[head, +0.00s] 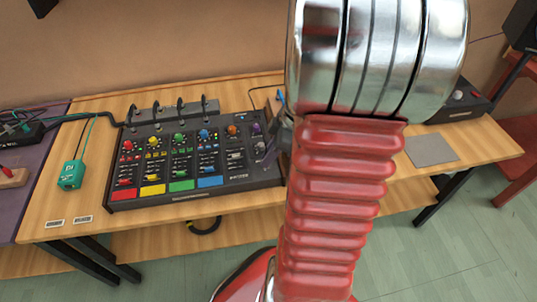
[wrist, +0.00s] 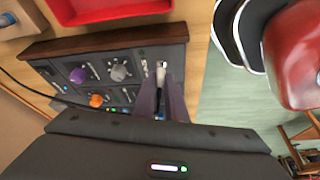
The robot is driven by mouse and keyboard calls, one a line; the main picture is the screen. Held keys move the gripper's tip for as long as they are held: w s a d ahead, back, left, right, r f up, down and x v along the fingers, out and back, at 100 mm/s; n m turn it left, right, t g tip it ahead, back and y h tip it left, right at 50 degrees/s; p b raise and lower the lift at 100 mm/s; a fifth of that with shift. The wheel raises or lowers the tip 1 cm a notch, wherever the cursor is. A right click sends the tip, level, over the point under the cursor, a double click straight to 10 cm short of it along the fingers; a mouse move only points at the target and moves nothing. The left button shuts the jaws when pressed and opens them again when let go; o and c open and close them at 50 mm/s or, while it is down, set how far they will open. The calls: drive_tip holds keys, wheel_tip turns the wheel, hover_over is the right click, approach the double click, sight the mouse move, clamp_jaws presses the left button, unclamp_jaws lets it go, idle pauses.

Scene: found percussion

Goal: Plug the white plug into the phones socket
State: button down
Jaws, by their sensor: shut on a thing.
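In the wrist view my gripper (wrist: 163,78) is shut on a small pale piece, which I take for the white plug (wrist: 161,72); only a narrow part shows between the fingers. The fingertips are over the edge of the dark mixer (wrist: 100,75), near its grey knob (wrist: 120,73). I cannot tell whether the plug touches the panel. The phones socket cannot be made out. In the head view the mixer (head: 190,193) stands on the wooden table, and my red arm hides most of the gripper by its right side.
A teal box (head: 70,175) stands left of the mixer. A grey pad (head: 430,150) and a dark box (head: 460,103) are on the right part of the table (head: 490,140). A red tray (wrist: 105,8) shows in the wrist view. Dark cables run behind the mixer.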

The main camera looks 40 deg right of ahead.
drive_tip(key=shift+f, duration=0.7)
drive_tip(key=c, duration=1.7)
unclamp_jaws()
drive_tip(key=v, duration=1.3)
drive_tip(key=shift+s+d+r, duration=0.1)
drive_tip(key=shift+r, duration=0.25)
drive_tip(key=a+r+m+h, duration=0.1)
drive_tip(key=a+r+m, duration=0.1)
drive_tip(key=a, duration=0.7)
drive_tip(key=a+r+m+t+h, duration=0.1)
drive_tip(key=a+r+m, duration=0.1)
drive_tip(key=a, duration=0.7)
drive_tip(key=a+r+m+t+h, duration=0.1)
drive_tip(key=a+m, duration=0.3)
drive_tip(key=a, duration=0.5)
drive_tip(key=shift+r, duration=0.6)
